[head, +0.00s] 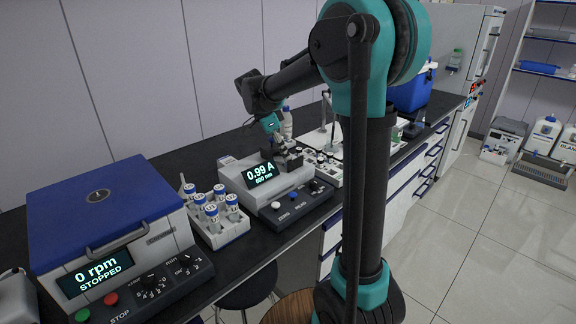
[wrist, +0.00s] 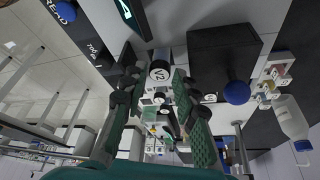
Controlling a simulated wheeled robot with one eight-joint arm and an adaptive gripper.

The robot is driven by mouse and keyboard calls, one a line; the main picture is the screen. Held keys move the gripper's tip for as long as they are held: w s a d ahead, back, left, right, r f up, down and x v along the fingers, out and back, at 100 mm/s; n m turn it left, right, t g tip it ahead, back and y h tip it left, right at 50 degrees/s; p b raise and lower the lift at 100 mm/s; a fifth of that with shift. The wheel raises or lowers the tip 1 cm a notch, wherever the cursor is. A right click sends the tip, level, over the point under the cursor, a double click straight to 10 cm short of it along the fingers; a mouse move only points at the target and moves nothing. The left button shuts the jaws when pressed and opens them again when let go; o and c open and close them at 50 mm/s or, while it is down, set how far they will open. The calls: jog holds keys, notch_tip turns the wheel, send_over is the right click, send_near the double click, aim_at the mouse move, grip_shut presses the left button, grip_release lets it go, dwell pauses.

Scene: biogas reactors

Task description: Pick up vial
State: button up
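A vial (wrist: 160,72) with a pale round cap marked "V2" shows in the wrist view between the fingertips of my gripper (wrist: 154,68). The fingers with green pads stand apart on either side of it, with a visible gap at least on the left. In the head view my gripper (head: 284,154) points down at the back right of the photometer (head: 262,182), which reads 0.99 A. The vial between the fingers cannot be made out there. I cannot tell how deep the vial sits.
A black block with a blue knob (wrist: 225,62) is close to the right finger in the wrist view. A rack (head: 228,236) of blue-capped tubes and a blue-lidded centrifuge (head: 105,215) stand left on the bench. A white bottle (head: 287,124) stands behind my gripper.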

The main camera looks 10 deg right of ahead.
jog(key=shift+x, duration=1.45)
jog(key=shift+c, duration=0.4)
grip_shut()
jog(key=shift+r, duration=0.1)
